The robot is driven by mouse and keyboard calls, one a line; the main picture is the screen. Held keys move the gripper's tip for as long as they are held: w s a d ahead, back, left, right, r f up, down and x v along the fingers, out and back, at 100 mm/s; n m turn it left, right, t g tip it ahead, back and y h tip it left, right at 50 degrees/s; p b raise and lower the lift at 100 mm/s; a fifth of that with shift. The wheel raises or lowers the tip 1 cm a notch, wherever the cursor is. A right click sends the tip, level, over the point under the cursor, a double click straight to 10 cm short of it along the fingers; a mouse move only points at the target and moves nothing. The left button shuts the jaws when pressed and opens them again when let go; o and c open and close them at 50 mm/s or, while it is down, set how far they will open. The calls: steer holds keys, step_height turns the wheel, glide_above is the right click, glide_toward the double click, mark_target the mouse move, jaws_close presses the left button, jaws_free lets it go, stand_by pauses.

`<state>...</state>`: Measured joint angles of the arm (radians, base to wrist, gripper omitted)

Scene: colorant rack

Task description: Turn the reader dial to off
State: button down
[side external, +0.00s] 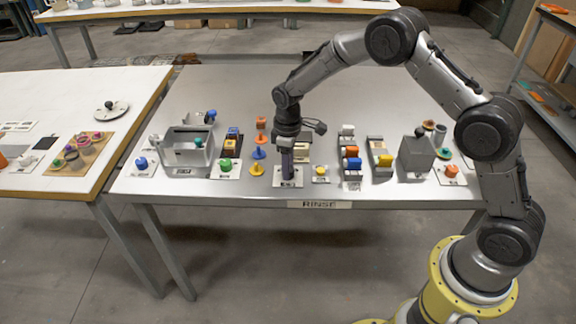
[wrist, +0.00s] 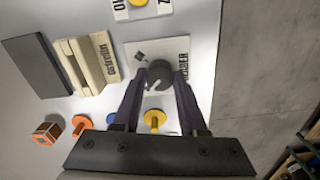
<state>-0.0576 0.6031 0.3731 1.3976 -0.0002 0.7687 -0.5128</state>
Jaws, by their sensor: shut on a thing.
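The reader dial (wrist: 160,74) is a round dark grey knob with a pale pointer mark. In the side view the plate (side external: 281,184) lies near the table's front edge, and the dial is hidden by my fingers. My gripper (side external: 288,178) points straight down over it. In the wrist view its two dark purple fingers close on the dial from both sides. I cannot tell which setting the pointer marks.
A yellow button (side external: 320,170) on its own plate is close to the right. Yellow, blue and orange spool-like pieces (side external: 257,169) stand close to the left. A beige block (wrist: 95,62) and a dark panel (wrist: 36,66) lie behind. Bare metal table lies farther back.

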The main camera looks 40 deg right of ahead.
steer(key=shift+w+r, duration=0.1)
stand_by(0.5)
steer(key=shift+c, duration=2.2)
jaws_free()
step_height(320, 180, up, 14)
